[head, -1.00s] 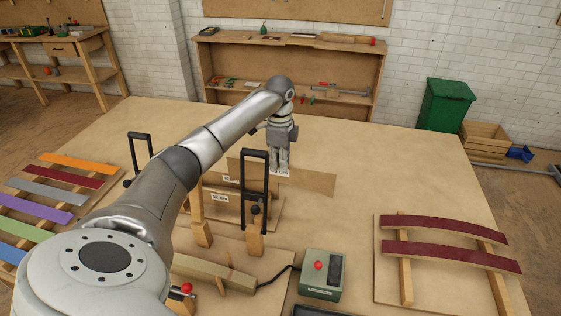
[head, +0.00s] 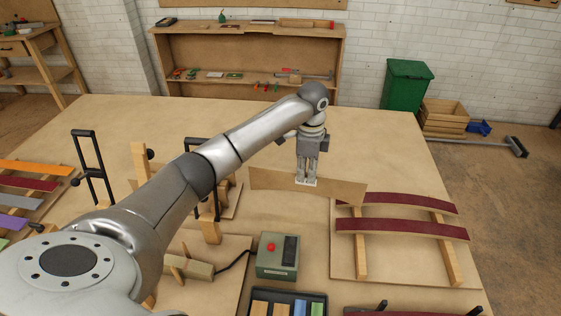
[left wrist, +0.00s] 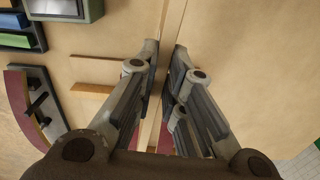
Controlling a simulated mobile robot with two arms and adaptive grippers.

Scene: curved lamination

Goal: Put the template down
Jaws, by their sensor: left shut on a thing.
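The template (head: 270,180) is a thin tan board with a gently curved edge. My left gripper (head: 307,182) is shut on its middle and holds it upright on edge, behind the control box and left of the rack with maroon strips. Its right end overlaps the rack's back left corner in the head view. I cannot tell whether its lower edge touches the table. In the left wrist view the template (left wrist: 158,95) is a narrow strip between the two fingers. My right gripper is out of view.
Two curved maroon strips (head: 400,228) lie on a rack at right. A green control box (head: 277,257) with a red button and a tray of coloured pieces (head: 288,303) are in front. Black-handled clamps (head: 91,165) stand at left. The table (head: 390,150) behind the template is clear.

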